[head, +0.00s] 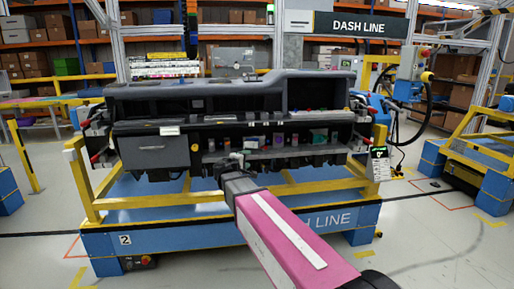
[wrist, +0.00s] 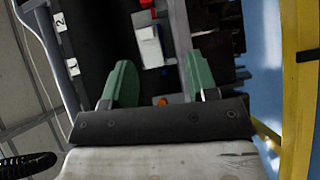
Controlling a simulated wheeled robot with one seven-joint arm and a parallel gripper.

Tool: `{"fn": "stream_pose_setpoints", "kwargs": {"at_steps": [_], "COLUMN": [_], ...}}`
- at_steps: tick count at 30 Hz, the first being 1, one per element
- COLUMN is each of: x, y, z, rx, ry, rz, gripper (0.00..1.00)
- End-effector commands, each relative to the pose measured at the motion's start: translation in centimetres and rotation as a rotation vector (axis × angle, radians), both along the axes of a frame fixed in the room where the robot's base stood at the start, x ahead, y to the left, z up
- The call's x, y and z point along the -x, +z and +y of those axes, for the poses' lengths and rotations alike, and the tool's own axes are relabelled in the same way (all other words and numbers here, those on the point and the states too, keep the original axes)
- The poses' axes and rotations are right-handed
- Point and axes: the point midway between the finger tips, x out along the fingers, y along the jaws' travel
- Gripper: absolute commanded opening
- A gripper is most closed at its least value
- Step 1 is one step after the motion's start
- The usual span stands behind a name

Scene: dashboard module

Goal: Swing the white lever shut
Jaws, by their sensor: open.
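My gripper (wrist: 159,58) shows in the wrist view with its two green fingers spread apart and nothing held between them. A small white part (wrist: 150,46), which looks like the white lever on its connector, lies beyond and between the fingertips, a little left of the middle. In the head view my gripper (head: 230,160) is at the lower front of the dashboard module (head: 230,97); the white lever cannot be made out there.
The module rests on a yellow frame (head: 96,204) over a blue cart (head: 190,238). A row of small coloured parts lines the module's shelf.

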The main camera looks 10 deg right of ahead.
Motion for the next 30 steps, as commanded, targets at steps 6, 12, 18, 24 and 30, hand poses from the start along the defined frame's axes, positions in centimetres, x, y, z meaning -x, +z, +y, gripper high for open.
{"fn": "stream_pose_setpoints", "kwargs": {"at_steps": [6,12,18,24,30], "x": [-1.3,-3.3,-6.2,-8.4,-9.3], "y": [2.0,1.9,1.9,1.9,1.9], "z": [1.3,-0.2,-2.5,-4.3,-5.2], "rx": [0.074,0.073,0.072,0.072,0.072], "ry": [0.037,0.035,0.035,0.035,0.035], "rz": [-0.035,-0.034,-0.034,-0.034,-0.034], "gripper": [0.53,0.53,0.53,0.53,0.53]}}
